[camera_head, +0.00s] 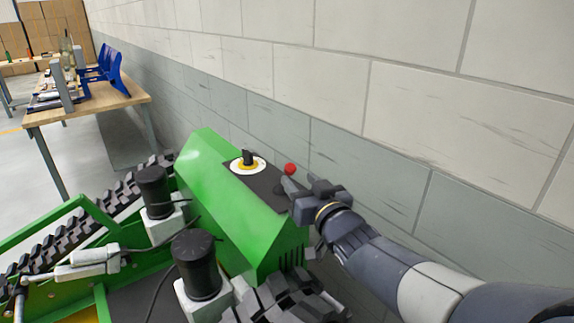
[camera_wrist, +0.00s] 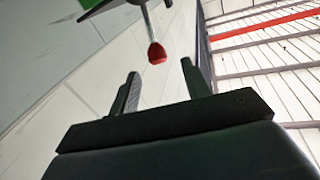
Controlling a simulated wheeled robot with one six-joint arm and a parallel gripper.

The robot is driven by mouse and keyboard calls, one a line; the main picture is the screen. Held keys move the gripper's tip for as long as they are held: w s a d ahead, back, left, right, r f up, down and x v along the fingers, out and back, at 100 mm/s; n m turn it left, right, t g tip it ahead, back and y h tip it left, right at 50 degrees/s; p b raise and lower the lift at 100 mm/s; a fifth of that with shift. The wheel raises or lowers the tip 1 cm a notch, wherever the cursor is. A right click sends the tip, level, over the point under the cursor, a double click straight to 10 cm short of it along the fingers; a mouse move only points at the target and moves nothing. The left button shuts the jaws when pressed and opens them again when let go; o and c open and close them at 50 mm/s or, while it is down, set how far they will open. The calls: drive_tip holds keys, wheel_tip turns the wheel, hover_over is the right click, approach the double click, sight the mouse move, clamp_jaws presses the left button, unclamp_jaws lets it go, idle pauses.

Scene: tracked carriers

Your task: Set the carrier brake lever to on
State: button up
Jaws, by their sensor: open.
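The brake lever has a red knob (camera_head: 290,169) and stands on the dark top panel of the green carrier (camera_head: 208,174). In the wrist view the red knob (camera_wrist: 157,53) hangs on a thin grey rod, ahead of and between the two fingers. No on or off marking is readable.
A black rotary switch on a yellow and white disc (camera_head: 247,163) sits on the same panel, left of the lever. A block wall (camera_head: 390,120) runs close behind the carrier. Black cylinders (camera_head: 197,262) and tracks (camera_head: 95,221) stand in front. A wooden table (camera_head: 90,105) is at far left.

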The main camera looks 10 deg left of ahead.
sight(288, 164)
drive_tip(key=p+x, duration=0.1)
drive_tip(key=x, duration=0.7)
drive_tip(key=shift+w, duration=0.3)
clamp_jaws()
